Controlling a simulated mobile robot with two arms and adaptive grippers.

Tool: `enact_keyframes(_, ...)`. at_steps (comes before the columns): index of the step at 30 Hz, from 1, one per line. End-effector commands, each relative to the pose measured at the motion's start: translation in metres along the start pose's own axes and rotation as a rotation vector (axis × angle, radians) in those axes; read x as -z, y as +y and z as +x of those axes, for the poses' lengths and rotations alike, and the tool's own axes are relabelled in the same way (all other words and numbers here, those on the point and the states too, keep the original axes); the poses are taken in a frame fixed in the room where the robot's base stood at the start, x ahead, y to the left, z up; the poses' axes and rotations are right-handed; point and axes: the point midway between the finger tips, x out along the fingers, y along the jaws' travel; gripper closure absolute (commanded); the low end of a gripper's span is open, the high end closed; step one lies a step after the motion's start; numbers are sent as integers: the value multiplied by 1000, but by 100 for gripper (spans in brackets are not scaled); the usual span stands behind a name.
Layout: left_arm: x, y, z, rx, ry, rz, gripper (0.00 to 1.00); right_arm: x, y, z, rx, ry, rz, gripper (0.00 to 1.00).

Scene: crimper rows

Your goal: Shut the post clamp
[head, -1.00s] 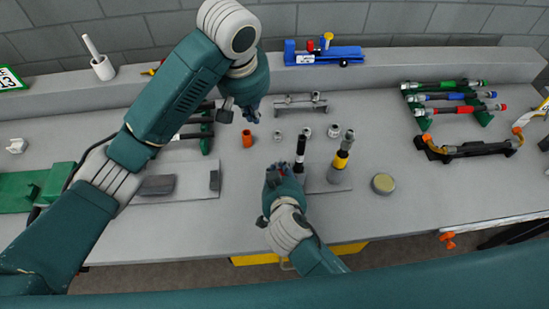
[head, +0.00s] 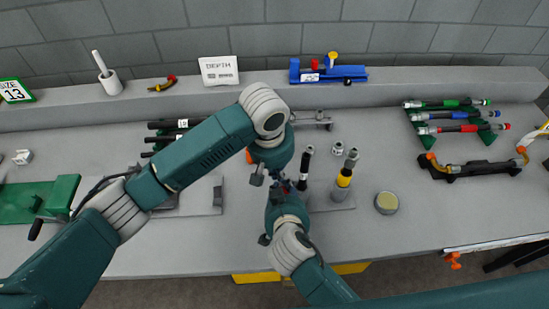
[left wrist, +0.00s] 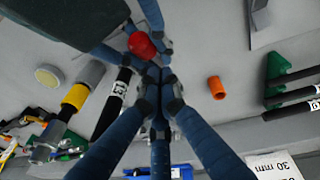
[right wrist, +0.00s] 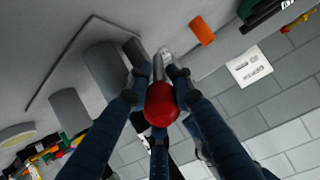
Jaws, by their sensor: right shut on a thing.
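A red knob (right wrist: 163,104) on a grey rod (right wrist: 158,68) sits between the fingers of my right gripper (right wrist: 158,78), which is shut on it. The red knob also shows in the left wrist view (left wrist: 140,45). In the head view my right gripper (head: 280,190) is low, just left of a black post (head: 305,165) on a grey base plate (head: 338,204). My left gripper (left wrist: 158,85) has its fingers together and empty, close to the right gripper's fingers. The clamp body is hidden behind my grippers and cannot be made out.
A yellow-and-grey post (head: 344,177) stands right of the black one. A round tan-topped disc (head: 387,203) lies further right. An orange ring (left wrist: 217,87) is close to my left gripper. Green racks with hoses (head: 455,125) are at the right.

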Motion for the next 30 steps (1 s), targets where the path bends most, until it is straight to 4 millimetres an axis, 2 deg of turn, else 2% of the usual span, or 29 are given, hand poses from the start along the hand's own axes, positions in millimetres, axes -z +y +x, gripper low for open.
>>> enact_keyframes(5,-8,0,8,1,1,0,100,2,-2,-1,3,4,0,100)
enact_keyframes(15,-9,0,9,0,1,0,100,2,-2,-1,3,4,0,100)
enact_keyframes(21,-21,-1,17,-6,46,6,100,2,-2,-1,4,4,1,100)
enact_keyframes(30,-25,-2,20,-3,49,8,100,4,-2,-1,6,8,2,100)
